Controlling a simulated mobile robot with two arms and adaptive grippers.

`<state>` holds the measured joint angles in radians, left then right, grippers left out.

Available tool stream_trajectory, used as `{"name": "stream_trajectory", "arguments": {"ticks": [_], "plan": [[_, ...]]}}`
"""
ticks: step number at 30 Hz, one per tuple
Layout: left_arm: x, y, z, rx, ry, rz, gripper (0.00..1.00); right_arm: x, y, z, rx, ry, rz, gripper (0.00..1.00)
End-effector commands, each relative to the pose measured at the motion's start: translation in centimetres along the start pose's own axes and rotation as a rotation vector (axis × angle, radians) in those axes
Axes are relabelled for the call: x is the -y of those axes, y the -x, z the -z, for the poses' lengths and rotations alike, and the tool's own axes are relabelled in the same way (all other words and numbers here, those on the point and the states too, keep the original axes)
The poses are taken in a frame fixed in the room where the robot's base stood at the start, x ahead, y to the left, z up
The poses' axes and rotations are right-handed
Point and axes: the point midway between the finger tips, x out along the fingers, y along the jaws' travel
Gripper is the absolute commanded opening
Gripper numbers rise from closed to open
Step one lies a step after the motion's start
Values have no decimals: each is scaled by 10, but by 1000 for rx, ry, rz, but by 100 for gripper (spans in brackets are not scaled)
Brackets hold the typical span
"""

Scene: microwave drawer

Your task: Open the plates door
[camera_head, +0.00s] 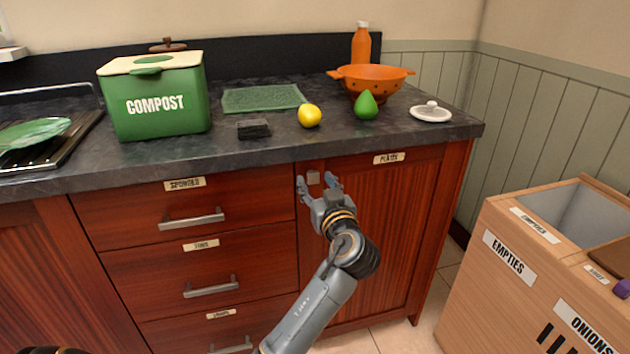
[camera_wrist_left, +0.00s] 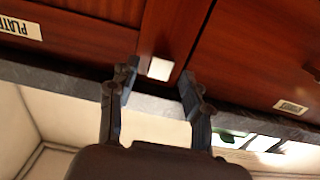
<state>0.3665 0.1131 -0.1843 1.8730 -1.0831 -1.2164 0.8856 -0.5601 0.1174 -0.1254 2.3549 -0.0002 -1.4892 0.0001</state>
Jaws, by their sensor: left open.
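The plates door (camera_head: 398,225) is a reddish-brown cabinet door under the right end of the counter, with a label reading PLATES (camera_head: 389,158) along its top. It is closed. A small light square knob (camera_head: 313,177) sits near its upper left corner. My left gripper (camera_head: 319,182) is open in front of the knob. In the left wrist view the knob (camera_wrist_left: 160,69) shows just beyond and between the two open fingertips (camera_wrist_left: 157,85), and nothing is held. The left wrist view also shows part of the PLATES label (camera_wrist_left: 20,28). My right gripper is not in view.
Closed drawers (camera_head: 190,210) with bar handles lie left of the door. The dark counter (camera_head: 270,150) above holds a green compost bin (camera_head: 155,105), a lemon (camera_head: 309,116), a pear (camera_head: 366,106) and an orange colander (camera_head: 385,77). A wooden bin unit (camera_head: 490,300) stands at right.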

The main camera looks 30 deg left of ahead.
Motion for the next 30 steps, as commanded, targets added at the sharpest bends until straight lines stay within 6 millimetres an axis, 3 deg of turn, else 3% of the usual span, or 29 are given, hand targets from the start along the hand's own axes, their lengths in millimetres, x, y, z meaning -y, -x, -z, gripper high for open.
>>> {"name": "stream_trajectory", "arguments": {"ticks": [6, 14, 22, 30], "plan": [[0, -16, 0, 1, -1, -1, 49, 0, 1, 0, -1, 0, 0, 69], [0, -17, -1, 1, -1, -1, 49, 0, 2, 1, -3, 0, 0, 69], [0, -17, -1, 1, -1, -1, 0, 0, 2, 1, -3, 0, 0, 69], [0, -17, -1, 1, -1, 1, 0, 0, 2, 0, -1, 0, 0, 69]]}}
